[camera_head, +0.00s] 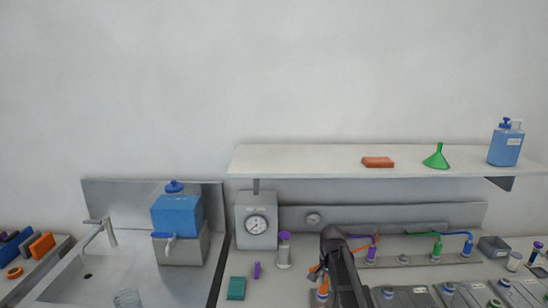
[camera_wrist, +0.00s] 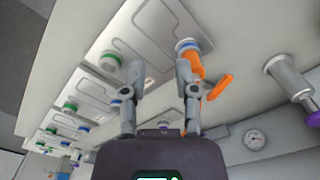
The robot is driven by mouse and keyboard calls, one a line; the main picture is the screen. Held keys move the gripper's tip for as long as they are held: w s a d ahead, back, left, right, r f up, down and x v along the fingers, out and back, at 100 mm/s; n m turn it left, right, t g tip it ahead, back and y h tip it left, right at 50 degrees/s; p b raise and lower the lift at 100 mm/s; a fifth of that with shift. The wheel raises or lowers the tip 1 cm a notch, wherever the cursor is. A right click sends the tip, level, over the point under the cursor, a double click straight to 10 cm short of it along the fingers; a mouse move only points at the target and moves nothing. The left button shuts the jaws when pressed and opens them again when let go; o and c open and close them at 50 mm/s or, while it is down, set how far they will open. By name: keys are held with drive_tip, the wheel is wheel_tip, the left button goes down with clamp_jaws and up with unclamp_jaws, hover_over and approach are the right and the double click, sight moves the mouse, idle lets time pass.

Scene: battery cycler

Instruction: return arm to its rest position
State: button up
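My gripper (camera_wrist: 159,66) shows in the wrist view with its two fingers spread apart and nothing between them. The right finger is close to an orange clip (camera_wrist: 195,66) under a blue-ringed round fitting (camera_wrist: 187,46); I cannot tell whether they touch. In the head view my dark arm (camera_head: 342,262) reaches over the bench at its lower middle, beside an orange connector (camera_head: 322,288). The gripper's fingers cannot be made out clearly there.
Flat grey cells (camera_head: 415,297) with coloured knobs line the bench to the right. Purple, green and blue connectors (camera_head: 437,247) stand behind. A purple-capped bottle (camera_head: 284,250) and a gauge box (camera_head: 256,220) stand left of my arm. A shelf (camera_head: 310,160) overhangs the bench.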

drive_tip(key=s+f+n+b, duration=0.3)
drive_tip(key=s+n, duration=0.1)
drive_tip(key=s, duration=0.5)
drive_tip(key=s+f+n+b, duration=0.3)
drive_tip(key=s+f+n, duration=0.1)
drive_tip(key=s, duration=0.5)
drive_tip(key=shift+s+a+b, duration=0.3)
drive_tip(key=shift+s+a, duration=0.1)
